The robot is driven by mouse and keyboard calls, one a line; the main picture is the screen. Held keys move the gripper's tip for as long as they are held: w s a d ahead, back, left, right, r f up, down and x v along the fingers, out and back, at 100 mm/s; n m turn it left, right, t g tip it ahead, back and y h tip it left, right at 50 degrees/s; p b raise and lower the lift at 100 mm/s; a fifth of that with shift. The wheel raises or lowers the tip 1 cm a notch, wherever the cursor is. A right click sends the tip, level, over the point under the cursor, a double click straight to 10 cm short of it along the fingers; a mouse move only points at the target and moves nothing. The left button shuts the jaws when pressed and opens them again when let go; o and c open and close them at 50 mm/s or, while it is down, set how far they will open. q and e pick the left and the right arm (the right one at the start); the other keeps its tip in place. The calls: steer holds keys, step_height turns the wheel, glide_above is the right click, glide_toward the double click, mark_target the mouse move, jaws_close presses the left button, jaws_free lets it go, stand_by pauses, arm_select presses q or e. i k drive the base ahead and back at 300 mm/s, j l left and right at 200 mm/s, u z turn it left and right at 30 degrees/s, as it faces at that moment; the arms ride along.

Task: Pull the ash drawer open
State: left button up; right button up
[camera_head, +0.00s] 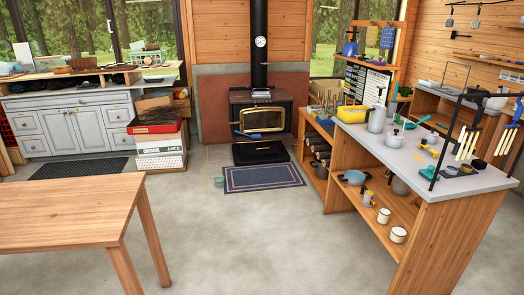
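The wood stove (262,104) stands at the far middle of the room, against a reddish-brown wall panel. It is black, with a brass-framed glass door on its front and a black flue pipe (259,25) above. A low black base (260,153) lies on the floor beneath the stove front. The ash drawer is too small in this view to tell apart from the stove's lower front. A small bluish bar shows below the glass door, but I cannot tell what it is. Neither of my grippers is in view.
A striped dark rug (263,178) lies before the stove. A wooden table (65,212) is at the front left. A long grey-topped counter (425,165) with pots and shelves runs along the right. Stacked boxes (160,150) stand left of the stove. The concrete floor between is clear.

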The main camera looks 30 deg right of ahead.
mark_target(260, 143)
steer(key=i+l+z, duration=0.25)
steer(key=i+z, duration=0.2)
steer(key=i, duration=0.25)
steer(key=i+l+z, duration=0.1)
steer(key=i+z, duration=0.3)
steer(key=i, duration=4.2)
steer(key=i+u, duration=0.1)
steer(key=i, duration=0.45)
steer(key=i+l, duration=0.15)
steer(key=i, duration=0.4)
steer(key=j+u, duration=0.05)
